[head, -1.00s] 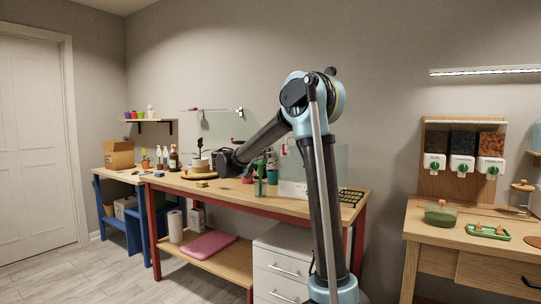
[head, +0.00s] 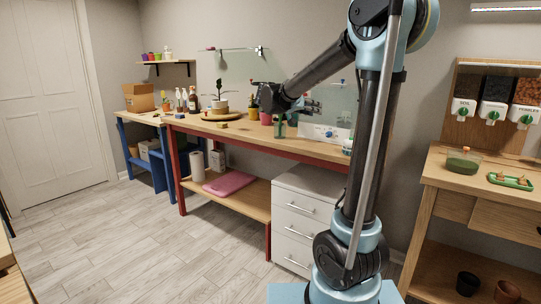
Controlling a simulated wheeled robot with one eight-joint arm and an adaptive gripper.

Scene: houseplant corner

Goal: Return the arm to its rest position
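My arm (head: 372,130) rises from my base at the bottom right, bends at a high elbow near the top edge and reaches down to the left. My gripper (head: 312,105) is at its end, in front of the back panel and above the right half of the workbench (head: 262,145). Its fingers look small and dark against the things behind them, and I cannot tell whether they are apart. I make out nothing held in it. My arm hides part of the bench's right end.
A potted plant (head: 219,90), bottles (head: 192,99) and a green container (head: 279,126) stand on the workbench. White drawers (head: 302,222) stand below. A side table (head: 480,174) at right holds a green tray (head: 510,181), under wall dispensers (head: 497,96). The floor at left (head: 110,240) is clear.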

